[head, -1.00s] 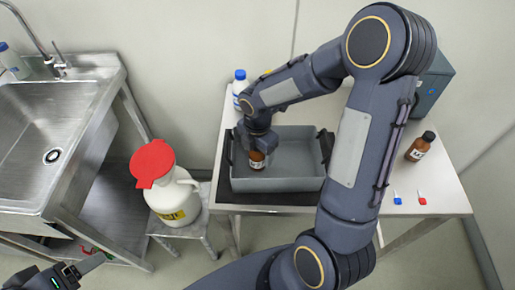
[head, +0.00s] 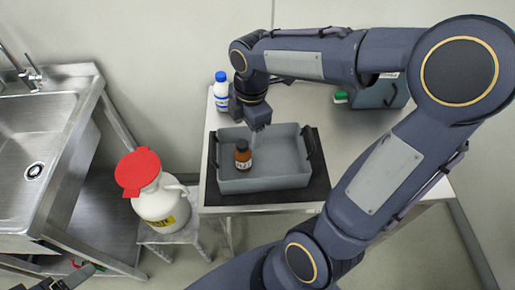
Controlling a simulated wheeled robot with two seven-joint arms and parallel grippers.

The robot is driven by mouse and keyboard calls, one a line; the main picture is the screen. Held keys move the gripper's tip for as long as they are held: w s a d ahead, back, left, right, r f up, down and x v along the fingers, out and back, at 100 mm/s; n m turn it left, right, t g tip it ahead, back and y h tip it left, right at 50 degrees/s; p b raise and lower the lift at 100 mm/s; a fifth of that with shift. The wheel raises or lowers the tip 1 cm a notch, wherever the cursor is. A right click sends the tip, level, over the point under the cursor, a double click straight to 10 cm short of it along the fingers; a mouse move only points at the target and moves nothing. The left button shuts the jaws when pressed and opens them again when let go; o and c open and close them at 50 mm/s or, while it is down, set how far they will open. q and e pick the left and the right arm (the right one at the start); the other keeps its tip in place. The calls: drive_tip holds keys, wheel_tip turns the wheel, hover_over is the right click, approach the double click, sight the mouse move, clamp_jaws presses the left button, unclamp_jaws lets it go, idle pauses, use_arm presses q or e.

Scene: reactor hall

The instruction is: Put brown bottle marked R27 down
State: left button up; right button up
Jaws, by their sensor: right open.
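The brown bottle (head: 243,157) with a dark cap and a white label stands upright inside the grey tray (head: 285,179), in its left part. The label's marking is too small to read surely. My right gripper (head: 258,126) is above and slightly right of the bottle, apart from it, open and empty. My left gripper (head: 62,282) shows only partly at the bottom left corner, and its jaws cannot be made out.
The tray sits on a black mat (head: 318,190) on a white table. A white bottle with a blue cap (head: 221,92) stands behind the tray. A white jug with a red lid (head: 160,205) stands on a low stool left of the table. A steel sink (head: 40,140) is at the far left.

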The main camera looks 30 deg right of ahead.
drive_tip(key=s+a+r+m+t+y, duration=0.1)
drive_tip(key=s+a+m+t, duration=0.1)
drive_tip(key=s+m, duration=0.5)
drive_tip(key=s+a+m+t+y, duration=0.2)
drive_tip(key=s+m, duration=0.5)
drive_tip(key=m, duration=0.5)
drive_tip(key=shift+r+t, duration=0.35)
drive_tip(key=shift+t, duration=0.05)
